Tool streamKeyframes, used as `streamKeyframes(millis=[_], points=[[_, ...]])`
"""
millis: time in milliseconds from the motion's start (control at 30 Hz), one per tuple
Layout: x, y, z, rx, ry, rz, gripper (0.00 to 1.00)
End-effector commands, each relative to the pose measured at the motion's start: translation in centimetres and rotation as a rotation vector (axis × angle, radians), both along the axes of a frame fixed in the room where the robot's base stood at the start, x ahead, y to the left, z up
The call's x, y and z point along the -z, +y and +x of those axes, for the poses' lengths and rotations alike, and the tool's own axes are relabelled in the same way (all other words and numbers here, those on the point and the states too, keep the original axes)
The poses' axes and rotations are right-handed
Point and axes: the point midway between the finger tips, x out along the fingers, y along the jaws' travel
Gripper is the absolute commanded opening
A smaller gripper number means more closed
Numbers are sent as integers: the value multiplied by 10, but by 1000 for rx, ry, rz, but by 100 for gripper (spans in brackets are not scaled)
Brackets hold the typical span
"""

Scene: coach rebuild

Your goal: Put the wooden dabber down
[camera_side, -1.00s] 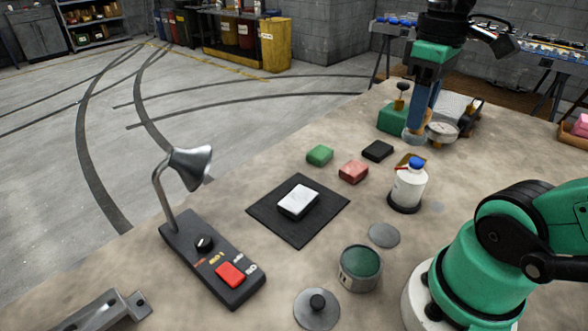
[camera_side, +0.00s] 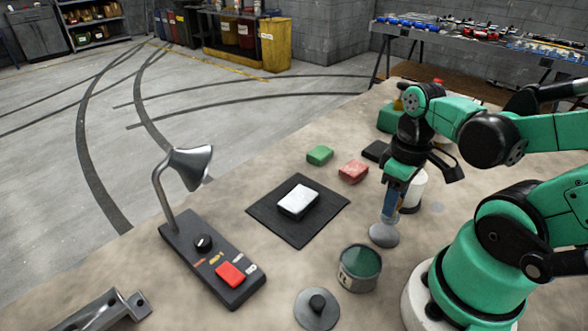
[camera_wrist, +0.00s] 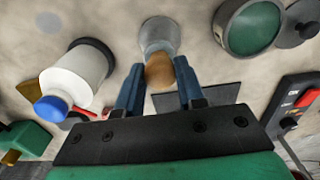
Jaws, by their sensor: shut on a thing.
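The wooden dabber (camera_wrist: 159,73) has a round brown knob and a pale grey body. In the wrist view it sits between the blue fingers of my gripper (camera_wrist: 158,80). In the side view my gripper (camera_side: 394,198) points down, shut on the dabber (camera_side: 389,214), whose lower end is over the round grey disc (camera_side: 383,240) on the bench. I cannot tell whether it touches the disc. My fingers and arm hide part of the dabber.
An open tin of green contents (camera_side: 359,268) stands close in front, with its knobbed lid (camera_side: 317,308) beside it. A white bottle with a blue cap (camera_wrist: 72,82) is close behind. A white block lies on a black mat (camera_side: 325,212); red (camera_side: 353,172) and green (camera_side: 320,155) blocks lie beyond.

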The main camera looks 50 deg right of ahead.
Motion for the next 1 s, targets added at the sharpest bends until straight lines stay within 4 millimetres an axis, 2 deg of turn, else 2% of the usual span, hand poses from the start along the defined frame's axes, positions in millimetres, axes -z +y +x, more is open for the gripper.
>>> streamKeyframes(millis=[500,967,1000], points=[[34,0,0,0,0,0,0],[39,0,0,0,0,0,0],[39,0,-1,0,0,0,42]])
